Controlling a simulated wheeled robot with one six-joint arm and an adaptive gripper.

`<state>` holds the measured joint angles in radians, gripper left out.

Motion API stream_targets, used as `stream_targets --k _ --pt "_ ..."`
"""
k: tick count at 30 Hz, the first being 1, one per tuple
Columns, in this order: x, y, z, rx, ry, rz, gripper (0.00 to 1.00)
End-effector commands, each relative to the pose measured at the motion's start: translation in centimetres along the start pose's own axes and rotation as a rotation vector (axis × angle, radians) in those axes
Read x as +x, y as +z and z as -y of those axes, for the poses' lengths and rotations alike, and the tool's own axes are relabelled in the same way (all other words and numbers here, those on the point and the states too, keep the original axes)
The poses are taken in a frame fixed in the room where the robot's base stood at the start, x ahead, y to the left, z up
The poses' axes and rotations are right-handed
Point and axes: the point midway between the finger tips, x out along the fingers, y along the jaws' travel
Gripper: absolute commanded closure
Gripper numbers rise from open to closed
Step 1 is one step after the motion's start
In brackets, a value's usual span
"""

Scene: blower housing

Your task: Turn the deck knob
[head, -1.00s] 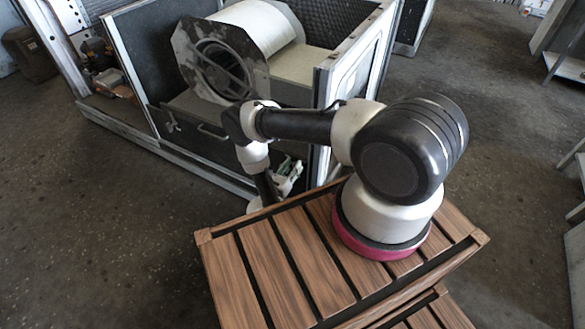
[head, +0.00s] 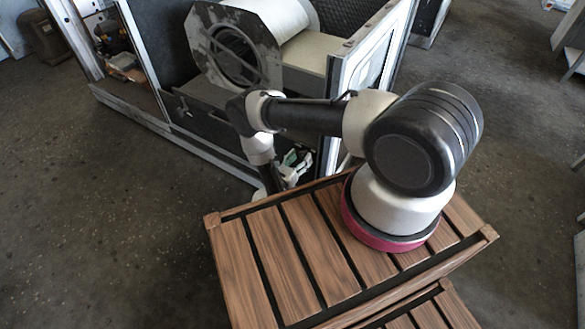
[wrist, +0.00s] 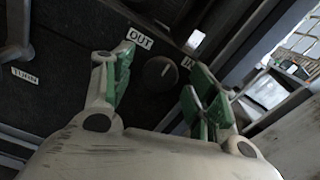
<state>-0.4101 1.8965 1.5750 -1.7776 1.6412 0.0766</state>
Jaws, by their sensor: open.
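The knob (wrist: 160,71) is a dark round cap on the dark panel in the wrist view, beside a white OUT label (wrist: 140,38) and a partly hidden IN label (wrist: 187,62). My gripper (wrist: 157,80) is open, with green-padded fingers to the left and right of the knob in the picture. I cannot tell whether either finger touches it. In the head view my gripper (head: 294,163) is low at the housing's front corner, and the knob cannot be made out there.
The blower housing (head: 345,68) holds a white drum (head: 285,14) behind a worn plate with a round opening (head: 235,55). In the wrist view a grey handle (wrist: 17,45) and another white label (wrist: 25,75) lie to the left. Open floor (head: 110,220) lies left of my slatted base.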

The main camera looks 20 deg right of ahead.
Motion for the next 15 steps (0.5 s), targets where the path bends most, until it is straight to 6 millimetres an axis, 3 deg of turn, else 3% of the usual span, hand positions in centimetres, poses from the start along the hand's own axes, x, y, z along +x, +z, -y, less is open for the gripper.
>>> stream_targets --k 9,15 --pt "-6.8 0.0 -0.1 0.000 0.007 0.001 0.42" --pt "-9.5 0.0 -0.1 0.000 0.003 0.000 0.42"
